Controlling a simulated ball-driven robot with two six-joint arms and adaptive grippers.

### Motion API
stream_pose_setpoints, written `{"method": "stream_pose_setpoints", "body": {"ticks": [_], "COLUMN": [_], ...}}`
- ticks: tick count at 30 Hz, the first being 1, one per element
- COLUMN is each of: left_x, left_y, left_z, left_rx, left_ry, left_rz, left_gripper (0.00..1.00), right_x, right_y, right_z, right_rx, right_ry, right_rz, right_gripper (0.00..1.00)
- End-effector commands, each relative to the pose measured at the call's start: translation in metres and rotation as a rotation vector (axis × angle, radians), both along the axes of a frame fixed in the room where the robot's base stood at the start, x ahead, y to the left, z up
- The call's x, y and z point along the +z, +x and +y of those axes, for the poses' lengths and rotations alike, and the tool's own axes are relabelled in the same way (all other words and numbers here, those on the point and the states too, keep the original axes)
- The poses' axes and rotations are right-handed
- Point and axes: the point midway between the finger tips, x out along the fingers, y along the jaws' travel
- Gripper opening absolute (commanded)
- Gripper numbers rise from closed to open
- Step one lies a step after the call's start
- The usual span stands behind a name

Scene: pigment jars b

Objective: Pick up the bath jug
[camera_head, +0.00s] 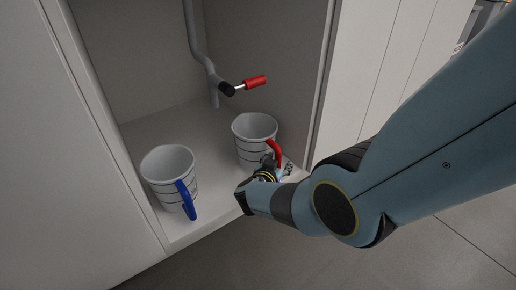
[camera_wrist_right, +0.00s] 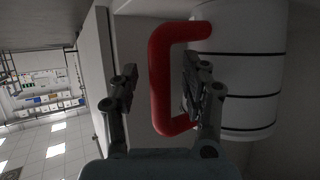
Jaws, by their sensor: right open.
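Two white jugs with thin dark lines stand in an open cabinet. One jug (camera_head: 254,129) has a red handle (camera_head: 274,153). The other jug (camera_head: 166,166), to the left and nearer, has a blue handle (camera_head: 186,199). I cannot tell which is the bath jug. My right gripper (camera_head: 278,171) is at the red handle. In the right wrist view my right gripper (camera_wrist_right: 158,88) is open, with the red handle (camera_wrist_right: 161,82) between its fingers, the right finger overlapping the handle's opening. The white jug body (camera_wrist_right: 240,75) is just right of it. I cannot tell whether the fingers touch the handle. My left gripper is not in view.
A grey pipe (camera_head: 197,45) with a red-handled valve (camera_head: 255,82) comes down inside the cabinet behind the jugs. The cabinet's right side wall (camera_head: 322,85) is close to the red-handled jug. The cabinet floor (camera_head: 212,150) is clear between the jugs.

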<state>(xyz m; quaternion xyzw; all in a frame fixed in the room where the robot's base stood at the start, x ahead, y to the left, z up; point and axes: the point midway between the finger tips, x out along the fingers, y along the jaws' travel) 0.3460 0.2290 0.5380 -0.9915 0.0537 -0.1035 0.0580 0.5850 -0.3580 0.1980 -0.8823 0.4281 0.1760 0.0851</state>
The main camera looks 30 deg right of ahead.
Motion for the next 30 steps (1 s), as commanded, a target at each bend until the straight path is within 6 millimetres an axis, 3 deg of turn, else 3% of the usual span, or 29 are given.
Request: {"method": "stream_pose_setpoints", "body": {"ticks": [4,15,30], "left_x": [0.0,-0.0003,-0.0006], "left_y": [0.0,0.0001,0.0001], "left_z": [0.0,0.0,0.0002], "left_rx": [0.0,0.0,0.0], "left_ry": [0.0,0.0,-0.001], "left_rz": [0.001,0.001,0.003], "left_gripper": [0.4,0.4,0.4], "right_x": [0.0005,0.0004,0.0006], "right_y": [0.0003,0.0,0.0002], "right_z": [0.0,0.0001,0.0001], "right_rx": [0.0,0.0,0.0], "right_ry": [-0.001,0.0,-0.001], "right_rz": [-0.001,0.0,-0.001], "right_gripper": [0.45,0.0,0.0]}}
